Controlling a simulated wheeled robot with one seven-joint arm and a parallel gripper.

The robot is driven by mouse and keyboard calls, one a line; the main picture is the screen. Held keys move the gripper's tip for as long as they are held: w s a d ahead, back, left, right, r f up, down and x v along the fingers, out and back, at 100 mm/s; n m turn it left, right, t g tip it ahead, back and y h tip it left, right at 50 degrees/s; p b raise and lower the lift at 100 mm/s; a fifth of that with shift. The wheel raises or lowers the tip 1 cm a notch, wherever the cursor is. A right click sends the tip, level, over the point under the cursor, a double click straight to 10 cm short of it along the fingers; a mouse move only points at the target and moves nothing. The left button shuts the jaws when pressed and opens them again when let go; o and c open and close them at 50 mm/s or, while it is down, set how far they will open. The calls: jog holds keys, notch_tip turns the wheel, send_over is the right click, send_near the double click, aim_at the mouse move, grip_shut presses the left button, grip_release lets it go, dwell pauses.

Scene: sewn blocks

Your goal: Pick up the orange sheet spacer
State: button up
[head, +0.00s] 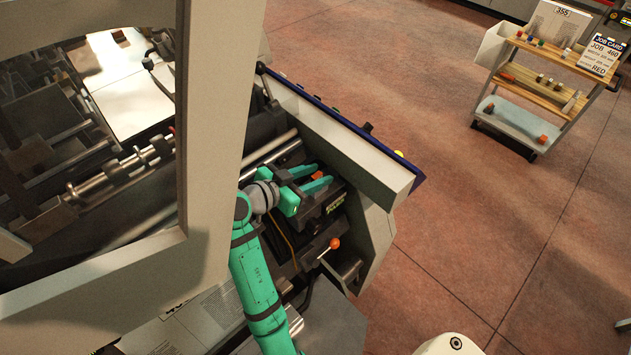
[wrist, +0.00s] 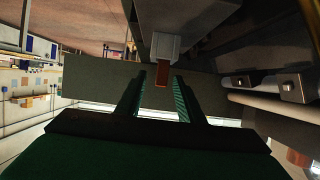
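A small orange piece (head: 316,175), which looks like the orange sheet spacer, sits at the machine's dark feed unit. It also shows in the wrist view as a brownish-orange block (wrist: 162,76) on the end of a grey holder (wrist: 160,47). My gripper (head: 323,174) has its two teal fingers spread, one on each side of the piece. In the wrist view my gripper (wrist: 160,76) is open, with a gap visible between the block and each fingertip. I cannot tell how deep the block sits between the fingers.
An orange ball knob (head: 335,243) on a lever stands just below my gripper. The machine's pale side panel (head: 345,150) and a thick frame post (head: 215,130) flank my arm. A wooden-shelved cart (head: 550,70) with small parts stands at the upper right. Open floor lies between.

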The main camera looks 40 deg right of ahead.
aim_at(318, 176)
jog(key=shift+d+f, duration=0.15)
jog(key=shift+d, duration=0.25)
jog(key=shift+a, duration=0.1)
grip_shut()
jog(key=shift+r, duration=0.4)
jog(key=r, duration=0.3)
jog(key=shift+s, duration=0.2)
jog(key=s+d+r, duration=0.1)
jog(key=s+r, duration=0.8)
jog(key=s, duration=0.4)
jog(key=shift+s+r, duration=0.15)
jog(key=shift+s, duration=0.1)
